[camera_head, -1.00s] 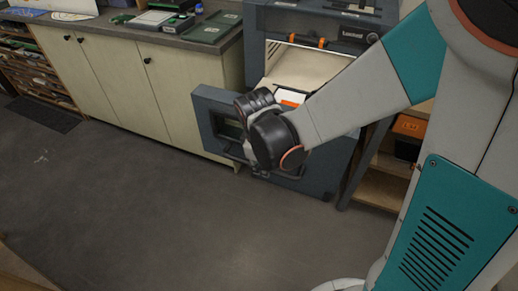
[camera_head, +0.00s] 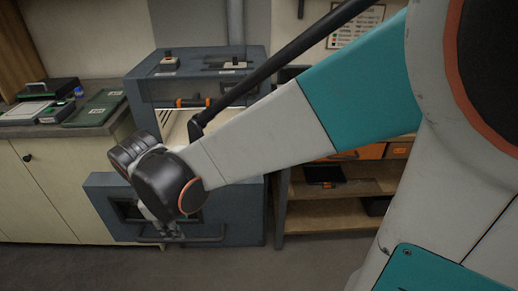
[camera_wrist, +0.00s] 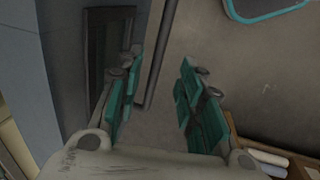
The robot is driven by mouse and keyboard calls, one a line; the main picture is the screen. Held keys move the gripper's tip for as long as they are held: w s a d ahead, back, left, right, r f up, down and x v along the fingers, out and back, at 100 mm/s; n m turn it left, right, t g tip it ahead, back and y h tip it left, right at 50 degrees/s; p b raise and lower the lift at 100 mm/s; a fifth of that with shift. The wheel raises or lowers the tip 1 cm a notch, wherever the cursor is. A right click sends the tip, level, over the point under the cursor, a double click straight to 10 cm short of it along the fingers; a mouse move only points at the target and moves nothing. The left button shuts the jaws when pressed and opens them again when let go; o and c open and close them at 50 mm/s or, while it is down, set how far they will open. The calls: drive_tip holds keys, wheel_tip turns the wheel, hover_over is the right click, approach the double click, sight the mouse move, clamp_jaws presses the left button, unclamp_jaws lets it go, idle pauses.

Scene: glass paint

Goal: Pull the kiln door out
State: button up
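The kiln (camera_head: 150,88) is a blue-grey box at the back, with a pale, lit opening in its front. Its door (camera_head: 236,205) is a blue-grey panel with a small dark window, standing below and in front of the opening. The door's handle (camera_head: 205,239) is a dark horizontal bar low on its front. My gripper (camera_head: 166,228) is at this handle, partly hidden by my wrist. In the wrist view, the teal fingers of my gripper (camera_wrist: 161,66) are apart, with the handle bar (camera_wrist: 158,50) running close to the left finger. I cannot tell whether they touch.
A counter with pale cabinets (camera_head: 45,190) stands left of the kiln, holding a green case (camera_head: 95,108) and trays. A wooden shelf (camera_head: 335,215) with boxes is at the right. A dark slanted bar crosses the kiln front. Floor shows at the bottom.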

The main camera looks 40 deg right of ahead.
drive_tip(key=shift+s+a+r, duration=0.1)
drive_tip(key=shift+s+r, duration=0.1)
drive_tip(key=shift+r, duration=0.65)
drive_tip(key=shift+s+a+r, duration=0.1)
drive_tip(key=shift+s+r, duration=0.1)
drive_tip(key=shift+r, duration=0.65)
drive_tip(key=s+d+r+m+t+y, duration=0.1)
drive_tip(key=s+d+r+m+t, duration=0.3)
drive_tip(key=s+d+m, duration=0.4)
drive_tip(key=shift+s+d+r+m+t, duration=0.35)
drive_tip(key=shift+m+t, duration=0.35)
drive_tip(key=shift+m, duration=0.7)
